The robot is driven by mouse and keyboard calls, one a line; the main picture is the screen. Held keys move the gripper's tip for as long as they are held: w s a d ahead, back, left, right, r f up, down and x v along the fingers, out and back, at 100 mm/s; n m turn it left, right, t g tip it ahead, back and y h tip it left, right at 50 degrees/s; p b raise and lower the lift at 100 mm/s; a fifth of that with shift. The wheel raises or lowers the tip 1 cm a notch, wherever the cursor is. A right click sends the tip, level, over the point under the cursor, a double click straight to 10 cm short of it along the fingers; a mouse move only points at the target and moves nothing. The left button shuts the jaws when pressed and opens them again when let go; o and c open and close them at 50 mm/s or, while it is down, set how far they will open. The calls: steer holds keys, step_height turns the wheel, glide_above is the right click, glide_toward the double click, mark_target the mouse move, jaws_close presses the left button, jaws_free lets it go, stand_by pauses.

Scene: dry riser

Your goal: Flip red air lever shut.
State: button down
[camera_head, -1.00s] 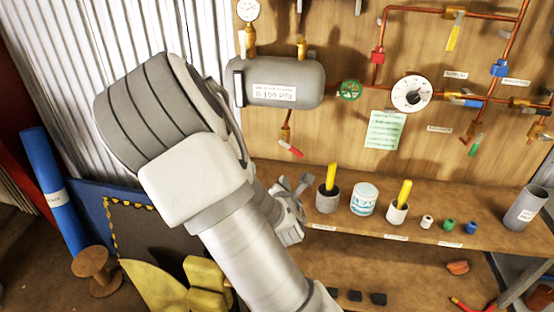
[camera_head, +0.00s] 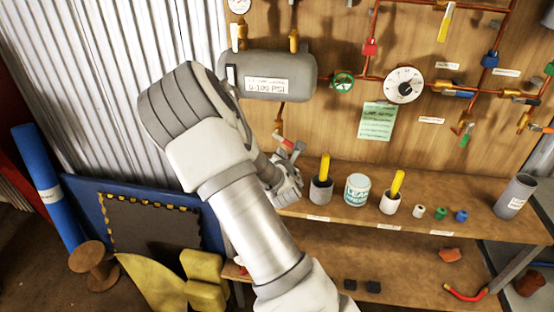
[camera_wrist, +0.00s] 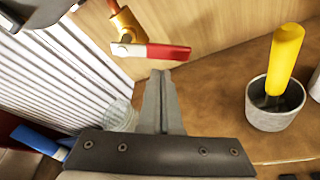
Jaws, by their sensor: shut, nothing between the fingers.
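The red air lever (camera_head: 286,141) hangs on a valve under the grey tank (camera_head: 268,78), its handle slanting down to the right. In the wrist view the lever (camera_wrist: 165,51) has a pale metal base and a red grip. It points right from a brass valve (camera_wrist: 127,22), roughly across the pipe. My gripper (camera_head: 297,150) is shut and empty, just below the lever. In the wrist view my gripper's fingertips (camera_wrist: 160,76) lie just under the red grip; I cannot tell whether they touch it.
A grey cup with a yellow-handled tool (camera_wrist: 272,100) stands on the shelf right of my gripper; it also shows in the head view (camera_head: 321,190). A white can (camera_head: 357,190) and another cup (camera_head: 391,203) stand further right. Corrugated metal (camera_head: 110,80) is at left.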

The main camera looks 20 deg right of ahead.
mark_target(290, 144)
steer(key=shift+s+d+r, duration=0.15)
steer(key=shift+d+r, duration=0.1)
steer(key=shift+r, duration=0.25)
steer(key=shift+s+d+r+n+g+h+p, duration=0.25)
steer(key=shift+r+n+g+h+p, duration=0.15)
steer(key=shift+n+p, duration=0.35)
stand_by(0.3)
steer(key=shift+s+d+r+n+g+h+p, duration=0.15)
steer(key=shift+r+n+h+p, duration=0.15)
steer(key=shift+n, duration=0.3)
steer(key=shift+d+r+n+g+h+p, duration=0.1)
steer(key=shift+r+n+g+h+p, duration=0.1)
steer(key=shift+n+p, duration=0.25)
steer(key=shift+s+d+r+n+g+h+p, duration=0.1)
steer(key=shift+d+r+n+g+h+p, duration=0.1)
steer(key=shift+n, duration=0.5)
steer(key=shift+f, duration=0.1)
